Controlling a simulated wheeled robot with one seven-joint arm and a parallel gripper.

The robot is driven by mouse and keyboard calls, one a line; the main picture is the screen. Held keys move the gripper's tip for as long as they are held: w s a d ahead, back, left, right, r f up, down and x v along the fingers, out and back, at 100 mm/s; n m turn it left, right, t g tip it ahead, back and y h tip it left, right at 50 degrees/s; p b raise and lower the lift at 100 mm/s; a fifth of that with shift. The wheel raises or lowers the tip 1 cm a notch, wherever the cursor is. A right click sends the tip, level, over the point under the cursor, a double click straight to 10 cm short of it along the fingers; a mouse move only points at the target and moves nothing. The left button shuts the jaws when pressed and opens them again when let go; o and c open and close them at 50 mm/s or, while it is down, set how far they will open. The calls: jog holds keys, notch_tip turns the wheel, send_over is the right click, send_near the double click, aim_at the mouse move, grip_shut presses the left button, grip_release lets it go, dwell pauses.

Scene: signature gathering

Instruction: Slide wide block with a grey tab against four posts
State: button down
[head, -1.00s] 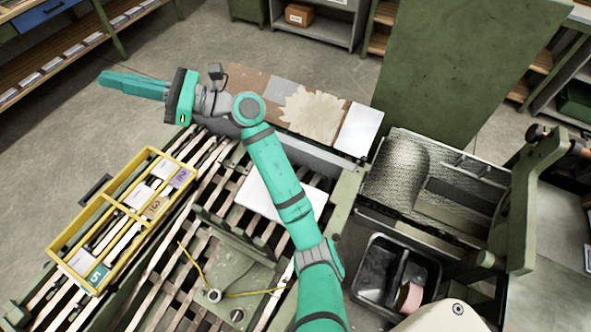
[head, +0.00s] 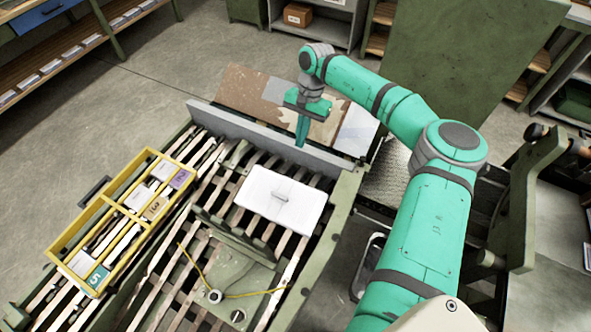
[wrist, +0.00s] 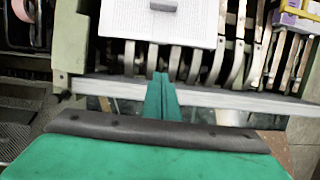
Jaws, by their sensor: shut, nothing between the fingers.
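The wide block is a flat white slab (head: 262,207) with a small grey tab (head: 281,196) on top. It lies on the slatted bed, and its near part shows at the top of the wrist view (wrist: 150,32). My gripper (head: 300,140) is shut and empty, pointing down by the grey rail, beyond the block and apart from it. In the wrist view its closed fingers (wrist: 161,85) overlap the rail, below the block. Several light upright-looking pieces (wrist: 176,62) show between block and rail there; I cannot tell whether they are the posts or slats.
The grey rail (head: 240,124) runs along the bed's far edge. A yellow divided tray (head: 72,223) with numbered pieces stands on the left. A metal plate with a yellow cord (head: 225,285) lies on the near side. A tall green panel (head: 465,60) stands behind my arm.

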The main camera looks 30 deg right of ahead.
jog(key=x, duration=0.3)
jog(key=d+x, duration=0.1)
jog(key=x, duration=0.2)
jog(key=s+x, duration=0.1)
jog(key=x, duration=0.2)
jog(key=shift+d+f, duration=0.15)
jog(key=shift+d, duration=0.15)
jog(key=shift+s+a+f, duration=0.2)
jog(key=shift+s+a, duration=0.15)
jog(key=shift+a, duration=0.25)
jog(key=shift+s+a+f, duration=0.2)
jog(key=shift+s+a, duration=0.15)
jog(key=shift+a, duration=0.2)
jog(key=shift+s+a, duration=0.35)
jog(key=shift+a, duration=0.25)
